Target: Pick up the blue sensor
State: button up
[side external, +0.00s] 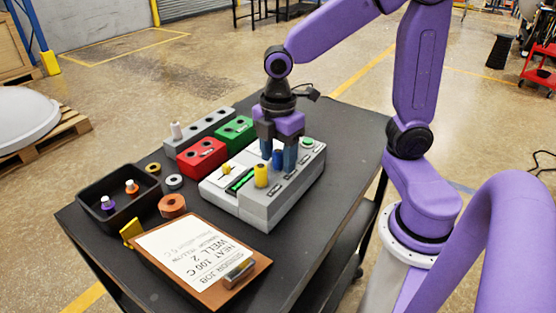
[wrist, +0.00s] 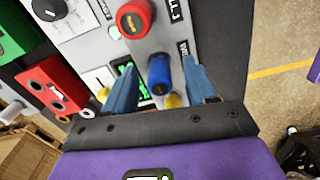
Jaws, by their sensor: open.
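The blue sensor (side external: 277,160) is a short blue cylinder standing upright on the grey furnace control unit (side external: 265,206). My gripper (side external: 278,164) points down over the unit with its blue-grey fingers open. One finger stands on each side of the sensor, which is between them. In the wrist view the blue sensor (wrist: 159,75) shows between the two fingers of my gripper (wrist: 160,68), with visible gaps on both sides. The sensor's lower end is hidden from the wrist camera.
A yellow cylinder (side external: 261,175) stands close in front of the sensor. A red knob (wrist: 134,20) is near it in the wrist view. Red (side external: 202,158) and green (side external: 226,134) blocks, a black tray (side external: 112,222), rings and a clipboard (side external: 168,250) share the dark table.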

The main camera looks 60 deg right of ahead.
grip_shut()
jog(key=shift+r, duration=0.1)
